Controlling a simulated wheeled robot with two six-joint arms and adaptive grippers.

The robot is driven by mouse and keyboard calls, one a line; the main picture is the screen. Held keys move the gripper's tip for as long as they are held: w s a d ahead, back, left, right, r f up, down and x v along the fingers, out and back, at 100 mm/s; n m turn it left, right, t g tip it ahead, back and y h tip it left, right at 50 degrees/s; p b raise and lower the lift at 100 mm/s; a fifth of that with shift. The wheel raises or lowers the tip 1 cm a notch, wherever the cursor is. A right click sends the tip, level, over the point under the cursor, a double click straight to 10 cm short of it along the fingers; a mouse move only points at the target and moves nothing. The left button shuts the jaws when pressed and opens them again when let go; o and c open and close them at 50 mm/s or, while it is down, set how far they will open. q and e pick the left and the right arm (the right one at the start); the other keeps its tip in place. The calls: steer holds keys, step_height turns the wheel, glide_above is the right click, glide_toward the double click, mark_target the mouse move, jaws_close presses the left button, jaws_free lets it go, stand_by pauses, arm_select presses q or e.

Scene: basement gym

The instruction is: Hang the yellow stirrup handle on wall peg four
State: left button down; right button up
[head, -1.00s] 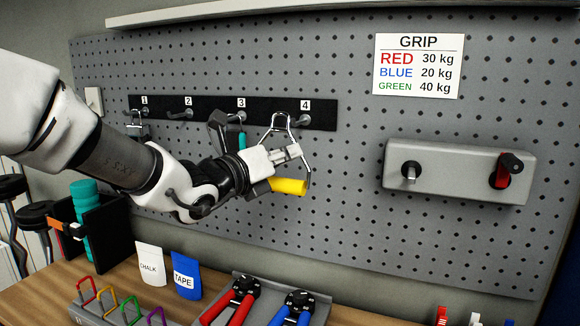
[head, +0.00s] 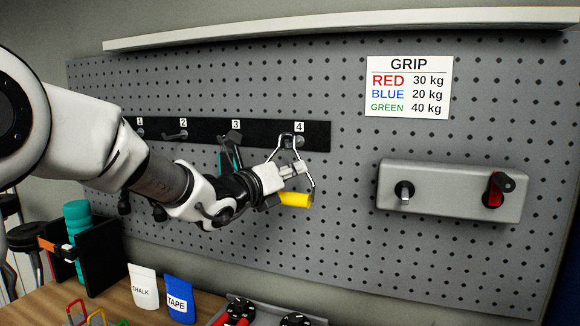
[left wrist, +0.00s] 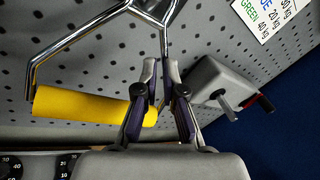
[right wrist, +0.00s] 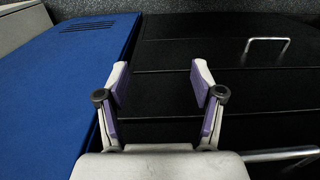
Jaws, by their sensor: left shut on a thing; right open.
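The yellow stirrup handle has a yellow grip (head: 296,199) and a bent metal frame. My left gripper (head: 293,171) is shut on one metal side bar of it. The left wrist view shows that bar between the fingers (left wrist: 162,72), with the yellow grip (left wrist: 75,105) to the left. The frame's narrow top overlaps wall peg four (head: 298,142), under the label 4; I cannot tell whether it is around the peg or in front of it. My right gripper (right wrist: 160,88) is open and empty, away from the wall.
A dark handle with a teal part (head: 232,150) hangs at peg three, close to my left arm. A grey box (head: 450,190) with two knobs sticks out to the right. Chalk (head: 143,287) and tape (head: 181,298) pouches stand on the bench below. Black drawers (right wrist: 220,60) face my right gripper.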

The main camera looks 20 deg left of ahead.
arm_select(q)
steer(key=w, duration=0.1)
steer(key=w+f, duration=0.1)
steer(key=w, duration=0.2)
steer(key=shift+w+d+f, duration=0.1)
steer(key=shift+w+f, duration=0.2)
steer(key=shift+w, duration=0.05)
arm_select(e)
steer(key=shift+r, duration=0.2)
stand_by(0.6)
arm_select(q)
steer(key=c, duration=1.2)
jaws_free()
steer(key=shift+s, duration=0.1)
steer(key=v, duration=1.2)
